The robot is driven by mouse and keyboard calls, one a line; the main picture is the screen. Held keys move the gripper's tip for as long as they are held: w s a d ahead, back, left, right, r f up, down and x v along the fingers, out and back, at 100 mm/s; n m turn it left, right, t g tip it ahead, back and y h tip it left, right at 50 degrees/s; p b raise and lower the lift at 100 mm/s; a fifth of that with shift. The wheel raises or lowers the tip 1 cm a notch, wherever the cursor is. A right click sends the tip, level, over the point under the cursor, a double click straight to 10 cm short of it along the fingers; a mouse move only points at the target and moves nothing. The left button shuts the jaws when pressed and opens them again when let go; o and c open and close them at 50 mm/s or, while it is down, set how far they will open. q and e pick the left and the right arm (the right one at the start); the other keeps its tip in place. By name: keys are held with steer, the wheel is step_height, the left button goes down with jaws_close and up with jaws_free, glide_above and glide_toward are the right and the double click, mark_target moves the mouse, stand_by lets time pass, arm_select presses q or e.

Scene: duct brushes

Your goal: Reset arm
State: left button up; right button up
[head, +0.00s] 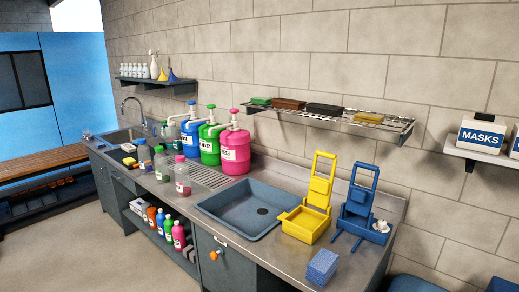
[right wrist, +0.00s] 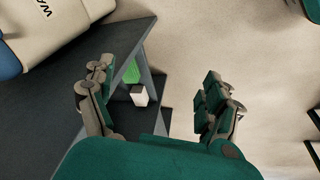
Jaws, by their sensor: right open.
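My right gripper (right wrist: 157,72) shows in the right wrist view, its two green and grey fingers spread wide apart. Nothing is between the fingertips within reach; a dark shelf frame and pale floor lie beyond them. The gripper does not touch anything that I can see. Neither arm shows in the head view, and my left gripper is in no view.
A steel counter (head: 255,262) holds a grey basin (head: 245,208), yellow (head: 310,200) and blue (head: 357,205) stands, blue sponges (head: 322,267) and pump jugs (head: 235,152). In the wrist view, a pale container (right wrist: 55,30) and small white box (right wrist: 139,95) lie left; open floor (right wrist: 260,60) lies right.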

steer(key=s+a+f+b, duration=0.1)
steer(key=s+f, duration=0.5)
steer(key=s, duration=0.7)
steer(key=s+a+f+m+g+b, duration=0.1)
steer(key=s+f, duration=0.6)
steer(key=s, duration=0.7)
steer(key=s+a+f+m+g+b, duration=0.1)
steer(key=s+f, duration=0.5)
steer(key=s, duration=0.8)
steer(key=shift+s+a+f, duration=0.15)
steer(key=shift+a+f, duration=0.05)
steer(key=shift+a, duration=0.15)
